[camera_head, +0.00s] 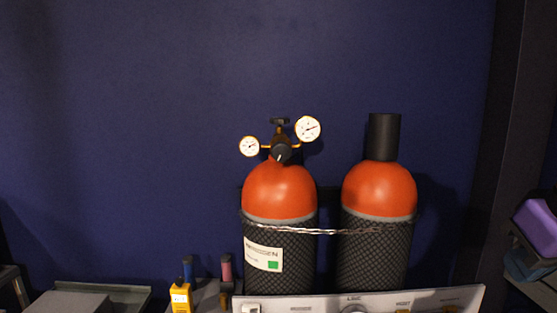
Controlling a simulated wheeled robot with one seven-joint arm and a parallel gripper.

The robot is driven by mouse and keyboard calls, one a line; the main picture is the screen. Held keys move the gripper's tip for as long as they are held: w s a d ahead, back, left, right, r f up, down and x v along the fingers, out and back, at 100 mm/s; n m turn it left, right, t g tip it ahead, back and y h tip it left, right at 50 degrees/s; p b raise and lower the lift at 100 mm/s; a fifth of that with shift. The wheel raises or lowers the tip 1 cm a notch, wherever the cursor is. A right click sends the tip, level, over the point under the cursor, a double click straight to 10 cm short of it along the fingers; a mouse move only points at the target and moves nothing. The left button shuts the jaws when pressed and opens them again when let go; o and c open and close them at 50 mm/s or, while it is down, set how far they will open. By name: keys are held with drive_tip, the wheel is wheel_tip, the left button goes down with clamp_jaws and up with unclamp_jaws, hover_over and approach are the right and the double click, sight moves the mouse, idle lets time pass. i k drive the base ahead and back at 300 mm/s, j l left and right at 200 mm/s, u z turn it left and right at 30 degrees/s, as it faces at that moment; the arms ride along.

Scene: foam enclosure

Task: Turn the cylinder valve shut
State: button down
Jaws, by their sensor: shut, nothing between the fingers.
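Two gas cylinders with orange-red shoulders and dark mesh-covered bodies stand side by side against the back wall. The left cylinder (279,190) carries a brass-and-black regulator with a small left gauge (249,146) and a larger right gauge (308,129). A black handle (280,121) tops this assembly, and a round black knob (282,150) sits below it, facing me. I cannot tell from here how far the valve is turned. The right cylinder (379,188) has a tall black cap (383,136) over its top. My gripper is not in view.
A chain (330,231) runs across both cylinders. A pale panel (450,298) with labels stands in front of their lower parts. A yellow device (181,297) and small bottles are at lower left, a grey tray (100,297) beyond. Purple item (537,225) at right edge. Space above the cylinders is clear.

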sight(280, 121)
drive_tip(key=i+j, duration=0.15)
drive_tip(key=j, duration=0.2)
drive_tip(key=i+j, duration=0.15)
drive_tip(key=j, duration=0.2)
drive_tip(key=i+j, duration=0.15)
drive_tip(key=j, duration=0.25)
drive_tip(key=i, duration=0.3)
